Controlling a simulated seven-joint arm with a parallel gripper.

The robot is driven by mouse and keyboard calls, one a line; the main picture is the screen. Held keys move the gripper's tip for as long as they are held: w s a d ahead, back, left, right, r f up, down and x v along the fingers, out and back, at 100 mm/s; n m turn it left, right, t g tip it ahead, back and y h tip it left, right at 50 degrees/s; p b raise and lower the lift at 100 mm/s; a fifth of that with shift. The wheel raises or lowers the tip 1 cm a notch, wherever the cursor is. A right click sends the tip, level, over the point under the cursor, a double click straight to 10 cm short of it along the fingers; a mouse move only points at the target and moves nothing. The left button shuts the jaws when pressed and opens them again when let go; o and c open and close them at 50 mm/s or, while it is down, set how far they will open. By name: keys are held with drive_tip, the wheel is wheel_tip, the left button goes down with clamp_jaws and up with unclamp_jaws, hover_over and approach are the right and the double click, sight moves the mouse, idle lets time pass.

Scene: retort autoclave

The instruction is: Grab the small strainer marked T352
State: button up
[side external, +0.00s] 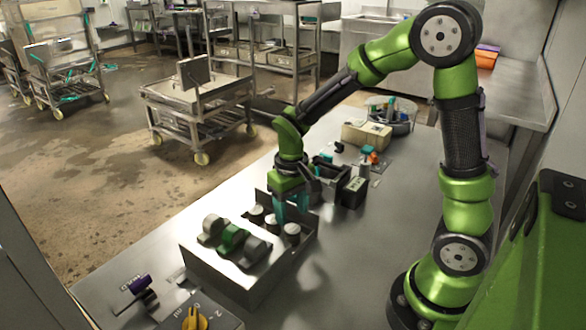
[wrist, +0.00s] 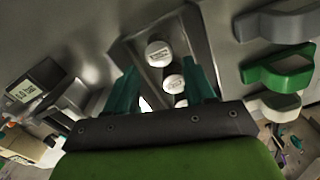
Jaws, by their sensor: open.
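Several small round pieces with pale tops stand in a row in a slot of the metal box (side external: 225,270). They may include the strainer, but I cannot read T352 on any of them. In the side view, the pale tops are a left one (side external: 256,210), a middle one (side external: 271,219) and a right one (side external: 292,229). The wrist view shows a far top (wrist: 158,53), a middle one (wrist: 173,83) and a partly hidden near one (wrist: 181,103). My gripper (side external: 290,212) is open over the row, its teal fingers (wrist: 160,70) on either side of it, holding nothing visible.
Grey, green (wrist: 280,68) and darker grey handles stand on the box beside the row. A dark display unit (side external: 355,190), black bins (side external: 330,180) and a beige box (side external: 367,134) stand behind. A yellow knob (side external: 194,318) is at the front.

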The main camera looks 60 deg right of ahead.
sight(292, 227)
drive_tip(key=shift+f, duration=3.6)
drive_tip(key=shift+c, duration=0.5)
drive_tip(key=shift+d, duration=0.1)
drive_tip(key=c, duration=0.7)
